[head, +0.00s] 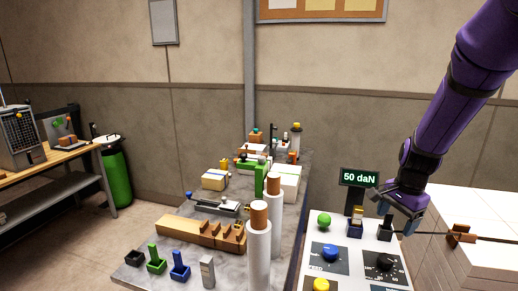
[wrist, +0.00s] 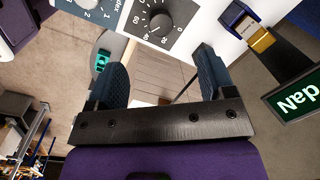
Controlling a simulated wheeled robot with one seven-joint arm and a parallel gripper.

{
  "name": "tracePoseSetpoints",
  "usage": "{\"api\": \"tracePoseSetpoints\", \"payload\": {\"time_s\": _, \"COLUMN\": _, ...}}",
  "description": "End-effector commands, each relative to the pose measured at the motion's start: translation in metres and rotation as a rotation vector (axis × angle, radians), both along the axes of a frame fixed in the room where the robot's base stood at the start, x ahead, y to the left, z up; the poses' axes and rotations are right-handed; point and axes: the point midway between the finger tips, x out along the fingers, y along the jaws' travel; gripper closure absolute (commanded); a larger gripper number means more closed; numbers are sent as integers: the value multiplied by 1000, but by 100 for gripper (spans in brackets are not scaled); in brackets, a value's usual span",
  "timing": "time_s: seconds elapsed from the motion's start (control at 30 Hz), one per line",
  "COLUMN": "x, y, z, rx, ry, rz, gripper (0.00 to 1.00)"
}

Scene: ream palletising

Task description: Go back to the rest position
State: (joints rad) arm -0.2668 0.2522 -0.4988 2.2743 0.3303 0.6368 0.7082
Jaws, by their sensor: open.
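My gripper (head: 398,227) is at the end of my purple arm on the right of the head view, pointing down over the back right of a white control panel (head: 312,231). In the wrist view its two dark blue fingers (wrist: 163,68) stand wide apart with nothing between them. The panel's black knob (head: 384,262) also shows beyond the fingers in the wrist view (wrist: 160,21). Whether a finger touches the panel cannot be told.
A display (head: 359,178) reading "50 daN" stands behind the panel. White stacked blocks (head: 488,205) with a dark strap and brown piece (head: 461,234) are at the right. A cluttered grey table (head: 135,273) is left of the panel. A green cylinder (head: 117,180) stands by a wooden bench (head: 50,160).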

Motion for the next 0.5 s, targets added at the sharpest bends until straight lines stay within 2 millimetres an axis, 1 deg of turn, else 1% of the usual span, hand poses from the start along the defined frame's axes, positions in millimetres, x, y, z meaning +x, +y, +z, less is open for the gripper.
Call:
{"api": "tracePoseSetpoints", "payload": {"time_s": 0.03, "x": -6, "y": 5, "z": 15, "rx": 16, "ry": -24, "rz": 43, "gripper": 24}}
{"api": "tracePoseSetpoints", "payload": {"time_s": 0.1, "x": -15, "y": 11, "z": 33, "rx": 31, "ry": -52, "rz": 113, "gripper": 24}}
{"api": "tracePoseSetpoints", "payload": {"time_s": 0.27, "x": -38, "y": 24, "z": 71, "rx": 46, "ry": -118, "rz": 275, "gripper": 24}}
{"api": "tracePoseSetpoints", "payload": {"time_s": 0.5, "x": -81, "y": 39, "z": 122, "rx": 20, "ry": -222, "rz": 516, "gripper": 24}}
